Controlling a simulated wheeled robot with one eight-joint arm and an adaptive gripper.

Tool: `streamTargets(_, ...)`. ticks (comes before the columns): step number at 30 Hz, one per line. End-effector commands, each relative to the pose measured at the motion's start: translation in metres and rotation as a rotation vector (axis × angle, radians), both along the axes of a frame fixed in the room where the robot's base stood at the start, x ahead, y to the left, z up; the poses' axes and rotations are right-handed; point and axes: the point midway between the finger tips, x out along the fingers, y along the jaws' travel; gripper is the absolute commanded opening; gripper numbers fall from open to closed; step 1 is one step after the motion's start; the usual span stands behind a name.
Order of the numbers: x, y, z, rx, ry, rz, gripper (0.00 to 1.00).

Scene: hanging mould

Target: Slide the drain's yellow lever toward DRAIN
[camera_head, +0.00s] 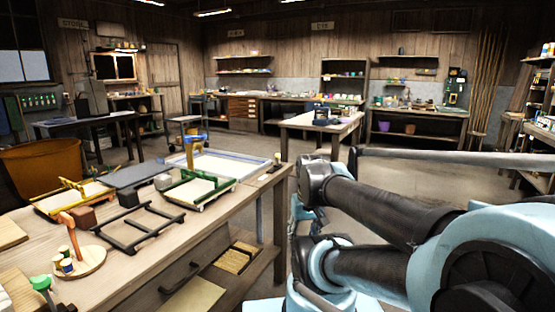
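Another yellow bar (66,188) lies across a white-topped frame at the bench's left. I cannot tell which of these, if either, is the drain's lever, and no DRAIN lettering is readable. My arm (385,212), black and light blue, is folded at the right, beside the bench. I cannot make out my gripper's fingers. Nothing of mine touches either yellow part.
The near workbench (150,262) also holds a green-framed tray (195,190), a dark open frame (137,228) and a round wooden stand (82,263) with small jars. An orange tub (42,165) stands behind its left end. Open floor lies beyond the bench, before a middle table (318,125).

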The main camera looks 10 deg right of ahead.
Motion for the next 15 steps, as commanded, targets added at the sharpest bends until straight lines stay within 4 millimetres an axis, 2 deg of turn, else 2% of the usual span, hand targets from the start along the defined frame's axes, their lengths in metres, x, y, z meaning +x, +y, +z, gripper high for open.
streamTargets(8, 0.05, 0.027, 0.024, 0.147, -0.031, 0.08, 0.46)
streamTargets(15, 0.106, 0.045, 0.044, 0.289, -0.101, 0.164, 0.46)
